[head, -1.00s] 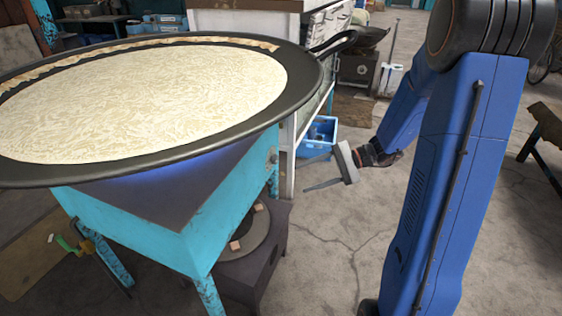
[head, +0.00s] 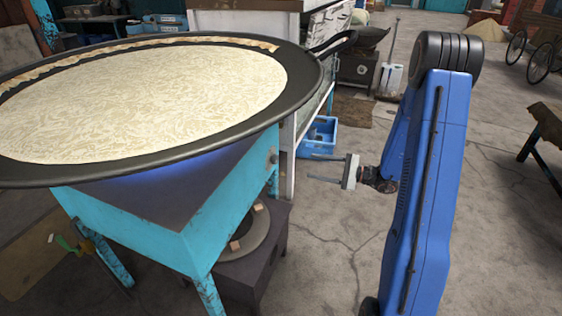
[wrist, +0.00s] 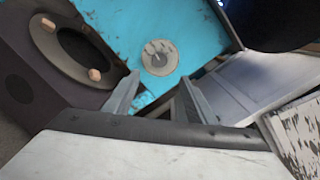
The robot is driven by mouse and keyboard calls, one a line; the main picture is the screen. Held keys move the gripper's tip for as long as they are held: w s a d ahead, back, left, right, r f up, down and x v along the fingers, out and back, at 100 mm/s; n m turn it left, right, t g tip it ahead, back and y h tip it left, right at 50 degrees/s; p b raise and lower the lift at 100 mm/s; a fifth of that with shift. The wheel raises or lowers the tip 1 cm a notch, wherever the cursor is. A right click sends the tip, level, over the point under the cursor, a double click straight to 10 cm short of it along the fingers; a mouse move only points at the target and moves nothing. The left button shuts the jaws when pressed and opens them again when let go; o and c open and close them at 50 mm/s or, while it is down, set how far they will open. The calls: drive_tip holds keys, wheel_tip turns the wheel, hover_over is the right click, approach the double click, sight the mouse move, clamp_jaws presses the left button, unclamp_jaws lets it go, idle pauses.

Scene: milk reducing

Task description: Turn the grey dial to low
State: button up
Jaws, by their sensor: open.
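The grey dial (wrist: 160,57) is on the turquoise side panel of the burner stand (wrist: 120,22) in the wrist view, just ahead of and a little above my fingertips. In the head view a small knob, seen edge-on, shows on the stand's right side (head: 274,156). My gripper (head: 325,167) is open and empty, to the right of the stand with its fingers pointing left toward it. In the wrist view the fingers (wrist: 160,88) are apart, and the dial is not between them. No low marking can be read.
A wide black pan (head: 200,165) with pale milky contents sits on the stand, its edge overhanging. A dark lower burner (head: 240,240) stands underneath. A blue crate (head: 318,137) and a white cabinet (head: 289,160) are behind. Open concrete floor lies to the right.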

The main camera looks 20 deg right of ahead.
sight(277, 160)
drive_tip(key=x, duration=1.4)
drive_tip(key=shift+a, duration=0.1)
drive_tip(key=shift+c, duration=0.6)
drive_tip(key=c, duration=0.9)
